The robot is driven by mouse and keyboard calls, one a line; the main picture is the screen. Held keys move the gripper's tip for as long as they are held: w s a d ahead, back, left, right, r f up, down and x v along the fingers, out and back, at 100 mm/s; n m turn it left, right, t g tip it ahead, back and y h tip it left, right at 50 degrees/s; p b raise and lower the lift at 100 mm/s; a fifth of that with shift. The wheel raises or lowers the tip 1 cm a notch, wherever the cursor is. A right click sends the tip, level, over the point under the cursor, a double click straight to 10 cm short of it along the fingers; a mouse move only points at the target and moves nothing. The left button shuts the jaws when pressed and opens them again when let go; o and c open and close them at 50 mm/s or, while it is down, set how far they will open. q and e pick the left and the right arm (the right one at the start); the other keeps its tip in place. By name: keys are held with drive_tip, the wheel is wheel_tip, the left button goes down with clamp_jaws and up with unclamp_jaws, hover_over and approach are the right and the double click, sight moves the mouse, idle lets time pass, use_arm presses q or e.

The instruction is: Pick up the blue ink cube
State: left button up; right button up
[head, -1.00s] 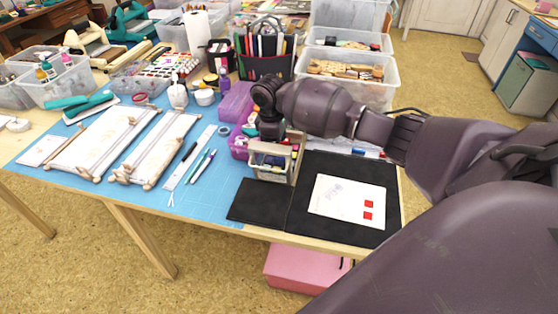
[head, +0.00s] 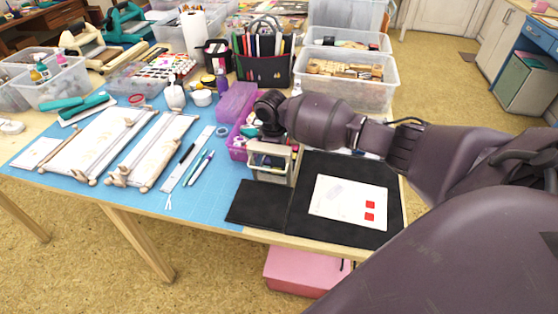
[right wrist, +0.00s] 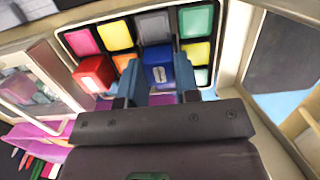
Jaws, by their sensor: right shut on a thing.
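The blue ink cube (right wrist: 157,73) is between the two fingers of my right gripper (right wrist: 160,62) in the right wrist view. The fingers are shut on it, one at each side. It is over the inkpad palette (right wrist: 222,44), which has pads of several colours in a dark frame. A red ink cube (right wrist: 92,75) stands to the left of the gripper, apart from it. In the head view my right gripper (head: 272,136) reaches down into the small beige organizer (head: 271,177); its fingertips and the blue cube cannot be made out there. My left gripper is not in view.
A black mat (head: 297,219) with a white paper (head: 346,202) bearing two red squares lies right of the organizer. A purple box (head: 238,101) stands behind it. Pens (head: 196,169) and a ruler lie to the left. The organizer's walls are close around the gripper.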

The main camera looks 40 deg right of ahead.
drive_tip(key=shift+r, duration=0.1)
wheel_tip(320, 180, up, 7)
drive_tip(key=shift+r+p, duration=0.1)
drive_tip(key=shift+p, duration=0.8)
wheel_tip(320, 180, up, 13)
drive_tip(key=p, duration=0.2)
